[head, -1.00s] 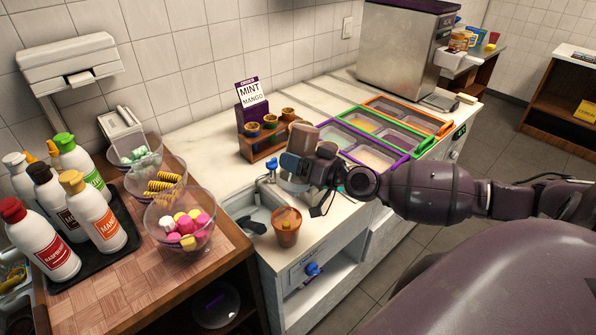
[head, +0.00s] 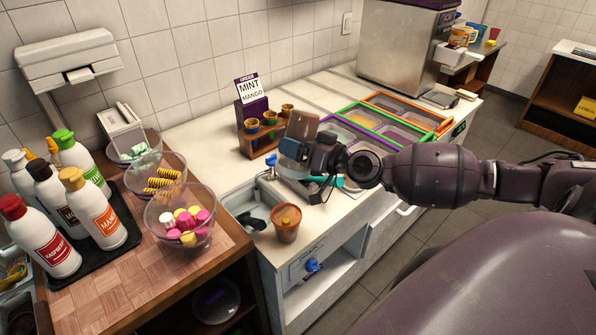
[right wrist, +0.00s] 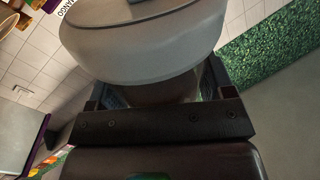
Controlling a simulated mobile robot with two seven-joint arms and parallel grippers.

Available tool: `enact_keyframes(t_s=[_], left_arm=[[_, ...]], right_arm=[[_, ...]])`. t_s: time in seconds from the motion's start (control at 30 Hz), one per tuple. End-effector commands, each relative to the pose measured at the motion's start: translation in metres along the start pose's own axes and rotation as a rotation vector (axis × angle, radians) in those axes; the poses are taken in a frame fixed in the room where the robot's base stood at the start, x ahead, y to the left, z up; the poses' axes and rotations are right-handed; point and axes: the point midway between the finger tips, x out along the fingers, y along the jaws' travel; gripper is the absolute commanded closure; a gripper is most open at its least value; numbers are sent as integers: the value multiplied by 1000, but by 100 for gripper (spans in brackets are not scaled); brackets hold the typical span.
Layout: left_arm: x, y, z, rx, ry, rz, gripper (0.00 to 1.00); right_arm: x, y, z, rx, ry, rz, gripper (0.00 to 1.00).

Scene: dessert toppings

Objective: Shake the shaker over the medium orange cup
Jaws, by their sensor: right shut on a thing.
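The orange cup (head: 286,224) stands upright on the near end of the white counter, with orange-brown contents at its top. My right gripper (head: 301,152) is shut on the shaker, which has a brown body (head: 302,125) and a grey end partly hidden by the gripper. The shaker is held above the counter, behind and slightly right of the cup in the head view. It looks tilted there. In the right wrist view the shaker's pale grey round end (right wrist: 145,45) fills the top, close to the fingers. My left gripper is out of view.
A small sink (head: 240,203) lies left of the cup. Behind the shaker is a wooden holder (head: 259,141) with small cones and a mint-mango sign (head: 248,91). Topping trays (head: 375,130) line the counter to the right. Glass bowls (head: 180,222) and sauce bottles stand left.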

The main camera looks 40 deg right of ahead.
Motion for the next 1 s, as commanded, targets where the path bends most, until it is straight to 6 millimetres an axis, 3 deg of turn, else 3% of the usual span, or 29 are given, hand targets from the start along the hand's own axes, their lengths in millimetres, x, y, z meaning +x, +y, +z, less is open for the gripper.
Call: enact_keyframes(t_s=[0.27,0.53,0.7,1.0], left_arm=[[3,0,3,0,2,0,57],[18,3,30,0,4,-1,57],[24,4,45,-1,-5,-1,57],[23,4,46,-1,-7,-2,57]], right_arm=[[0,3,6,0,2,0,59],[0,23,53,2,1,1,59],[0,31,72,1,1,0,59],[0,31,73,-1,2,0,59]])
